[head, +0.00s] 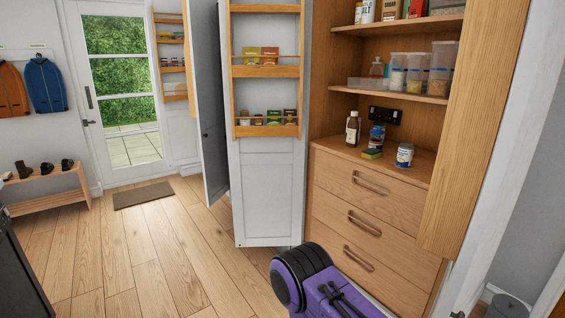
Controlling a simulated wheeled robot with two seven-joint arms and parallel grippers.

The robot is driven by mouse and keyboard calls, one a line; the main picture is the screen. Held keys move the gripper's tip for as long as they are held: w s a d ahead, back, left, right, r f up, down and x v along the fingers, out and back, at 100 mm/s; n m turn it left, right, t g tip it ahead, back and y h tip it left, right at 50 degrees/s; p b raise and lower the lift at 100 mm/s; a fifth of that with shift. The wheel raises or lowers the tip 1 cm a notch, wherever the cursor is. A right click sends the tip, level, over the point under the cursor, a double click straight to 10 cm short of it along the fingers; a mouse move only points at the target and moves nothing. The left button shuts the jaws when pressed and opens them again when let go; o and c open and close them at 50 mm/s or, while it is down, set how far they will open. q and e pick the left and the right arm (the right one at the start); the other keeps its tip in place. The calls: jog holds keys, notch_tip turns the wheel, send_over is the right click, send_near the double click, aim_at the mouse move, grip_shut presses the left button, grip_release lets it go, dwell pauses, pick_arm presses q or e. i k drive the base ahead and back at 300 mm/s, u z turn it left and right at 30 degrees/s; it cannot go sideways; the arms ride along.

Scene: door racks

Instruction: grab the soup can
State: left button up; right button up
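A white and blue can (404,155) stands upright on the wooden counter (420,167) at the right. Several small tins or packets (274,117) stand in the lower rack (265,131) on the white cupboard door. The labels are too small to read, so I cannot tell which item is the soup can. Neither my left nor my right gripper can be made out in the head view. A purple and black shape (325,288) shows at the bottom centre; no fingertips are visible on it.
The open white door (268,190) stands left of the drawers (365,214). A wooden edge panel (475,150) bounds the counter's right.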

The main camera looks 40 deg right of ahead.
aim_at(405, 153)
jog(key=z, duration=0.5)
jog(key=i, duration=2.5)
jog(key=z, duration=3.5)
